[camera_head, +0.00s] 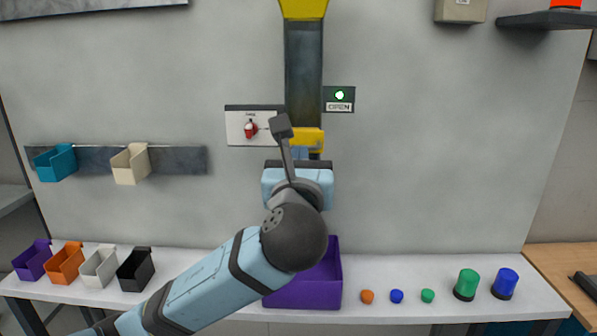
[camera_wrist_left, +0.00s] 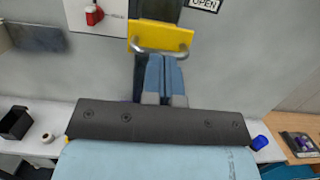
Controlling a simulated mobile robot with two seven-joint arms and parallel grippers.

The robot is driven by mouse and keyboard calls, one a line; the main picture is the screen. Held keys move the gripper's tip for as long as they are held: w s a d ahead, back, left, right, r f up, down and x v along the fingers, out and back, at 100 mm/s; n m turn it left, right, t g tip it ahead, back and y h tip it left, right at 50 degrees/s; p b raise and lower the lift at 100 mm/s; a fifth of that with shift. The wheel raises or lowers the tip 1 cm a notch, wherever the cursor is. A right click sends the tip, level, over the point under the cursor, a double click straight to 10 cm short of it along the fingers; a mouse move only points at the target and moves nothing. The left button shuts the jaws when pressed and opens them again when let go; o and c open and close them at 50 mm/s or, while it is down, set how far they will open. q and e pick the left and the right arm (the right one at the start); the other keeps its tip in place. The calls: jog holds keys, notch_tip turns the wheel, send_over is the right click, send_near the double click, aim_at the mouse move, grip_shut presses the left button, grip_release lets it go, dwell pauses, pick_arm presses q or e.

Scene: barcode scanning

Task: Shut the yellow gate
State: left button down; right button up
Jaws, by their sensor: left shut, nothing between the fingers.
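The yellow gate (camera_head: 309,138) is a small plate at the lower end of the dark vertical chute (camera_head: 304,70) on the wall. In the left wrist view the gate (camera_wrist_left: 163,37) has a grey metal handle along its lower edge. My left gripper (camera_head: 313,155) is just below the gate, partly hidden by my own arm. In the left wrist view my left gripper (camera_wrist_left: 164,57) has its two blue fingers shut together, empty, with the tips at the handle; I cannot tell whether they touch. My right gripper is not in view.
A lit green lamp and OPEN sign (camera_head: 339,99) are right of the chute. A panel with a red switch (camera_head: 250,130) is left of it. A purple bin (camera_head: 318,285), small balls and two capped cylinders stand on the white table (camera_head: 440,312) below. Small bins are at left.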

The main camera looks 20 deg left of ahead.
aim_at(300, 140)
pick_arm(q)
jog(key=shift+w+a, duration=0.15)
jog(key=shift+w, duration=0.25)
jog(key=p+x, duration=0.1)
jog(key=x, duration=0.1)
jog(key=p+x, duration=0.1)
jog(key=x, duration=0.2)
jog(key=f+p+x, duration=0.1)
jog(key=x, duration=0.1)
jog(key=shift+w+a, duration=0.15)
jog(key=shift+w, duration=0.2)
jog(key=shift+a, duration=0.1)
jog(key=shift+s+r, duration=0.1)
jog(key=shift+r, duration=0.1)
